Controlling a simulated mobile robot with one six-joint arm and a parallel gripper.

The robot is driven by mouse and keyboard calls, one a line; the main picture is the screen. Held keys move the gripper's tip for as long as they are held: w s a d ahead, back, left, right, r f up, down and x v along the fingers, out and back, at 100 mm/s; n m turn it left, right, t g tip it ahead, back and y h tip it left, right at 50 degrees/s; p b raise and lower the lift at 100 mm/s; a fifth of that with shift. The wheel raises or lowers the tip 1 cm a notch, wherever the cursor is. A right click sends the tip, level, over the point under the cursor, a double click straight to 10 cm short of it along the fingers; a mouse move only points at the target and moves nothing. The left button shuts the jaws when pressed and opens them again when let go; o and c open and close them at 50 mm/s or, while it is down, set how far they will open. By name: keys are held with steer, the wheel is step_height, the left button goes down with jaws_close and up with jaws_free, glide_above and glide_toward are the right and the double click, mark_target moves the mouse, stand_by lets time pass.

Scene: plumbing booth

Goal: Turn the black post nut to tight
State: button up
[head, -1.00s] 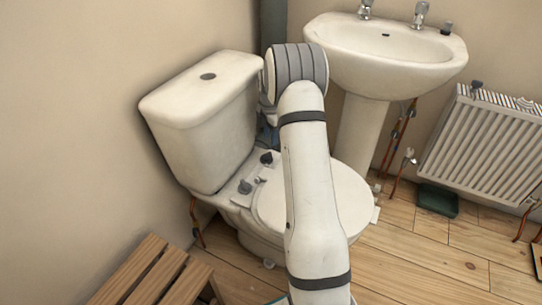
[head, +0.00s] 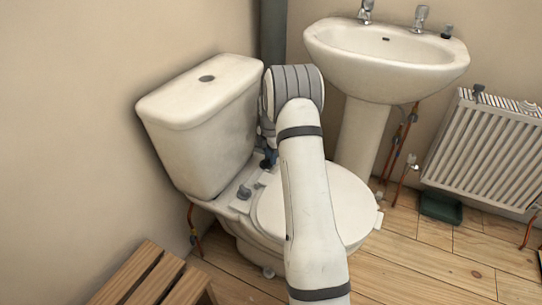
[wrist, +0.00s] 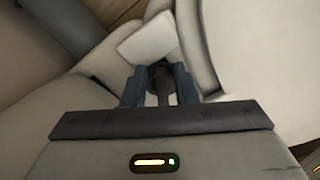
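The black post nut (wrist: 160,80) shows in the wrist view as a dark upright piece between the two blue-grey fingers of my gripper (wrist: 159,88). The fingers stand apart, one on each side of it. Whether they touch it is too dark to tell. In the head view, my gripper (head: 268,158) is low at the back of the toilet seat, beside the cistern, and largely hidden by my arm. The nut is mostly hidden there too.
The cistern (head: 200,110) rises close to the left of my gripper. The toilet lid (head: 348,205) lies below and right of my arm. The basin (head: 385,65) and its pedestal stand behind right. A wooden slatted bench (head: 150,275) is at the front left.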

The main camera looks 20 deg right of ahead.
jaws_close()
steer(key=shift+d, duration=0.1)
steer(key=shift+s+m+p, duration=0.1)
steer(key=shift+m+p, duration=0.7)
steer(key=shift+m, duration=0.1)
stand_by(1.4)
steer(key=shift+o, duration=1.4)
jaws_free()
steer(key=shift+r, duration=0.1)
step_height(320, 180, up, 8)
steer(key=p, duration=0.3)
steer(key=shift+f, duration=0.2)
